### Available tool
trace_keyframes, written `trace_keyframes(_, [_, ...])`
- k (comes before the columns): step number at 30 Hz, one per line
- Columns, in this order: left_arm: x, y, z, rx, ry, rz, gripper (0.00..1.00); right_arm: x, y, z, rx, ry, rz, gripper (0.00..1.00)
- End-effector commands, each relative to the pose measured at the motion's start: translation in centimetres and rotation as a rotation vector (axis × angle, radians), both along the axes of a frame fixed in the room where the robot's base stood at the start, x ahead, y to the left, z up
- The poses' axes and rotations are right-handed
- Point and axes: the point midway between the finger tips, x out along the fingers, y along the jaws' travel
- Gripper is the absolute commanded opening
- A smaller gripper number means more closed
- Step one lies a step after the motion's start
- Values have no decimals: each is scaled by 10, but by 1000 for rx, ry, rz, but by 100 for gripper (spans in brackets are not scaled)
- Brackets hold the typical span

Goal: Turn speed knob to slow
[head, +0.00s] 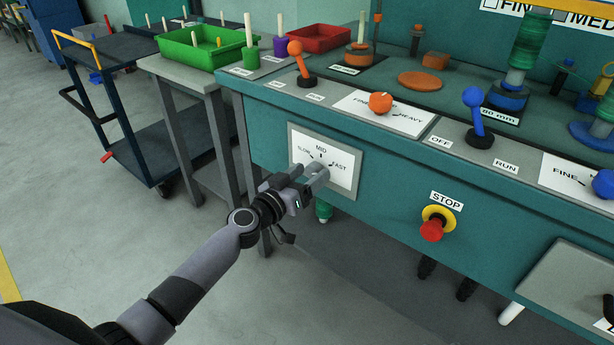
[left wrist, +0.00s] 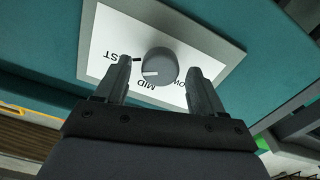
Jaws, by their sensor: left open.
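The speed knob (left wrist: 160,66) is a round dark grey dial with a pale pointer line, mounted on a white plate (head: 346,175) on the machine's teal front panel. The plate reads SLOW, MID and FAST in the head view. My left gripper (head: 312,170) is in front of the plate and hides most of the knob there. In the left wrist view my left gripper (left wrist: 160,88) is open, with one finger on each side of the knob. Whether the fingers touch it I cannot tell. My right gripper is not in view.
A red STOP button (head: 432,231) on a yellow base sits right of the plate. Orange (head: 299,58) and blue (head: 474,108) levers stand on the top ledge. A grey side table with a green tray (head: 205,54) and a dark cart (head: 112,90) are at left.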

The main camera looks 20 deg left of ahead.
Motion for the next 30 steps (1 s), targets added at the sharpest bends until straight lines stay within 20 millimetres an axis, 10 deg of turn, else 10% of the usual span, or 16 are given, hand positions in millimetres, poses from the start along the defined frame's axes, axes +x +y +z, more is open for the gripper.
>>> trace_keyframes(5, [0,0,0,0,0,-1,69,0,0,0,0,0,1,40])
trace_keyframes(11, [0,0,0,0,0,-1,12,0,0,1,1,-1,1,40])
trace_keyframes(30, [0,0,-1,-214,78,0,13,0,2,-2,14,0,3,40])
